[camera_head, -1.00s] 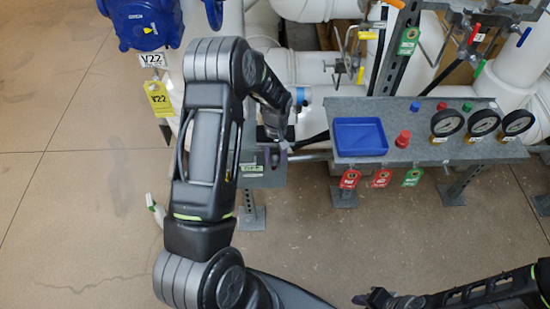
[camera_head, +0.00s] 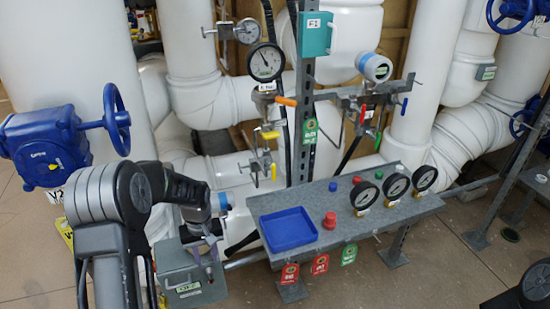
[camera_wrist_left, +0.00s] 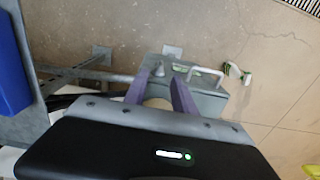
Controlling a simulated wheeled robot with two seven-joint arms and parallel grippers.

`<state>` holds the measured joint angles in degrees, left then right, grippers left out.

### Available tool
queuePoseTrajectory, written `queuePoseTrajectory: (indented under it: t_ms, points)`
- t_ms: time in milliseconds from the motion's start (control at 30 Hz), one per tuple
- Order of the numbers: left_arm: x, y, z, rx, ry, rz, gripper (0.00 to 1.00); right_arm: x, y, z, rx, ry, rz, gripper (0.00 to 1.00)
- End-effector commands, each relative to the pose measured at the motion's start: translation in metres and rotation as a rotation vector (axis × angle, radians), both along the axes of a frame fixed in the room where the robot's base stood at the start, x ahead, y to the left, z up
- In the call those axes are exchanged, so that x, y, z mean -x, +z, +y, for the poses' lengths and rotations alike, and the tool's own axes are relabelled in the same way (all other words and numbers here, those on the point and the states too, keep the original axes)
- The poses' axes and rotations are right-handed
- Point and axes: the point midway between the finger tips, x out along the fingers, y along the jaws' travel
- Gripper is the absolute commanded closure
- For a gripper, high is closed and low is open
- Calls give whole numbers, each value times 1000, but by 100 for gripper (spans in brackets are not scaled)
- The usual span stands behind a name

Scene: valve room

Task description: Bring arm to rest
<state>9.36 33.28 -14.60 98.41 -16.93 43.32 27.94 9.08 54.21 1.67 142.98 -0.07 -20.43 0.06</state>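My left arm comes in from the left in the head view, bent at the elbow. My left gripper (camera_head: 210,250) points down beside the grey box (camera_head: 182,291), left of the shelf with the blue tray. In the left wrist view its two purple-grey fingers (camera_wrist_left: 160,95) stand apart with a gap between them, and I see nothing clamped. The grey box (camera_wrist_left: 212,101) with a light handle lies beyond the fingertips; I cannot tell whether they touch it. My right gripper is not in view; a dark part, probably of my right arm, shows at the lower right edge.
A grey shelf (camera_head: 357,222) carries a blue tray (camera_head: 289,229), coloured knobs and black-rimmed gauges (camera_head: 397,186). White pipes (camera_head: 205,100) and a blue valve wheel (camera_head: 116,119) stand behind. In the left wrist view a white-and-green item (camera_wrist_left: 236,72) lies on the open floor.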

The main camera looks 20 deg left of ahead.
Motion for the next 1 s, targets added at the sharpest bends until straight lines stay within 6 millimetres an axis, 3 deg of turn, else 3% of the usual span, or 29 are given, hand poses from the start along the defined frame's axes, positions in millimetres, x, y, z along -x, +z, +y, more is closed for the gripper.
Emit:
queuePoseTrajectory:
  t_ms: [167,267,367,467,600,700,833,1000]
  points:
    - [2,-9,-10,14,-20,-1,68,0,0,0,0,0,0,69]
    - [8,-29,-34,45,-65,-8,68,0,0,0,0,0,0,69]
    - [21,-60,-74,99,-135,-24,68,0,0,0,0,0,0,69]
    - [46,-95,-128,169,-220,-47,68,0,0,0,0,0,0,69]
    - [103,-134,-208,266,-334,-87,68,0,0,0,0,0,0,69]
    - [149,-147,-253,315,-401,-113,68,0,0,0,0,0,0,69]
    - [198,-151,-289,350,-463,-137,68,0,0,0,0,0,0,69]
    - [221,-149,-303,358,-492,-156,68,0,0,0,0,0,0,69]
